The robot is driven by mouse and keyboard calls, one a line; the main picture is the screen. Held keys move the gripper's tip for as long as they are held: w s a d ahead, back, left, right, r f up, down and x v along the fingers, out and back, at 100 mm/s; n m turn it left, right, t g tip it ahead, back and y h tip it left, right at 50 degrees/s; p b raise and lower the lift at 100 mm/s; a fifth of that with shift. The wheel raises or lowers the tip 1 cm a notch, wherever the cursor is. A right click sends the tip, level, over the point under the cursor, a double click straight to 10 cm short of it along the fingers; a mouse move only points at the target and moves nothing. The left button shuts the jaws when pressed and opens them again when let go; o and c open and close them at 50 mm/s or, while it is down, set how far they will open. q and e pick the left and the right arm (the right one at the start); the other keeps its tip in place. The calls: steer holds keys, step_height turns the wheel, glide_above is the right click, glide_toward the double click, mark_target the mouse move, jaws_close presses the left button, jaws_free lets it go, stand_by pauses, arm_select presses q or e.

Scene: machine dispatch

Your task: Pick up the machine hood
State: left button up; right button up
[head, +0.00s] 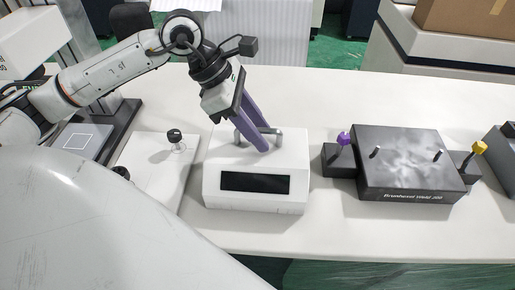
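The machine hood (255,202) is a white box with a dark window in its sloped front and a grey bar handle (279,138) on top. It sits level on the white table in the middle of the head view. My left gripper (266,140) reaches down to the handle from above, its two purple fingers on either side of the bar. The fingers hide the middle of the handle. I cannot tell whether they press on it. My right gripper is not in view.
A white plate with a black-topped knob (175,138) lies left of the hood. A dark machine (405,175) with purple and yellow knobs stands to the right. Table space (330,235) in front of the hood is clear. A cardboard box (465,18) is at the back right.

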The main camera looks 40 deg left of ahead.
arm_select(q)
jaws_close()
steer(key=shift+w+r, duration=0.1)
steer(key=shift+r, duration=0.05)
stand_by(1.2)
